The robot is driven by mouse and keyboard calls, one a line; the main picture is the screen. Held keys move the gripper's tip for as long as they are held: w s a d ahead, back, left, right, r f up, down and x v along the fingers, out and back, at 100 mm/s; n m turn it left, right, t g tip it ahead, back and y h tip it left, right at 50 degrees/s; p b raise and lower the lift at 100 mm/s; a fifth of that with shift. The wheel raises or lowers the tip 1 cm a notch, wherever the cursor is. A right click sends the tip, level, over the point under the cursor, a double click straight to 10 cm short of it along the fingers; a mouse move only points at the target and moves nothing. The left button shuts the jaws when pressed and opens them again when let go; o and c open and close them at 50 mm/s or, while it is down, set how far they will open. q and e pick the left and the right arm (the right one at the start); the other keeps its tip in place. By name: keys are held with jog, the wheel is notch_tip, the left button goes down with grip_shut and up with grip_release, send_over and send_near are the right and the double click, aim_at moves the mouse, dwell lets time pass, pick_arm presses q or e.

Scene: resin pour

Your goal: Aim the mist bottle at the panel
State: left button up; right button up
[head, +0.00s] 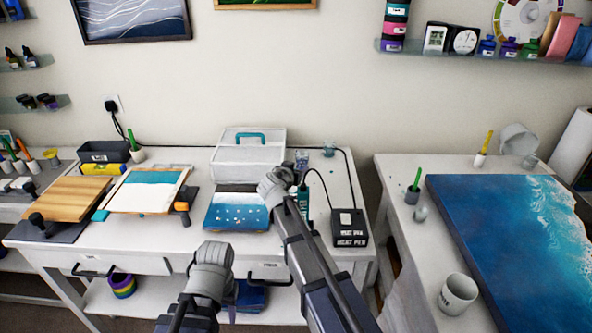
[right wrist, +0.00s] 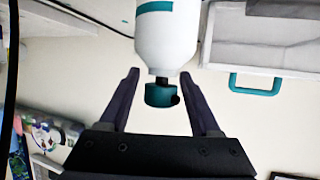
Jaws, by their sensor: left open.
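The mist bottle (right wrist: 168,38), white with a teal label and teal nozzle cap (right wrist: 160,94), fills the top middle of the right wrist view, which is upside down. Its cap shows between the spread fingers of my right gripper (right wrist: 159,72). I cannot tell whether the fingers touch the body. In the head view my right gripper (head: 277,184) is over the white table and hides the bottle. A blue panel with pale specks (head: 234,213) lies just left of it. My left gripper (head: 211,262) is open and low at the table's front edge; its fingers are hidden.
A white box with a teal handle (head: 246,158) stands behind the blue panel. A black box (head: 350,229) and a teal item (head: 304,199) are right of my right gripper. A large blue-and-white panel (head: 510,235) and a white cup (head: 457,294) are on the right table.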

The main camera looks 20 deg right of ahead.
pick_arm(q)
notch_tip(320, 180, up, 5)
jog(key=p, duration=0.5)
pick_arm(e)
jog(key=v, duration=1.2)
pick_arm(q)
jog(key=shift+f, duration=0.1)
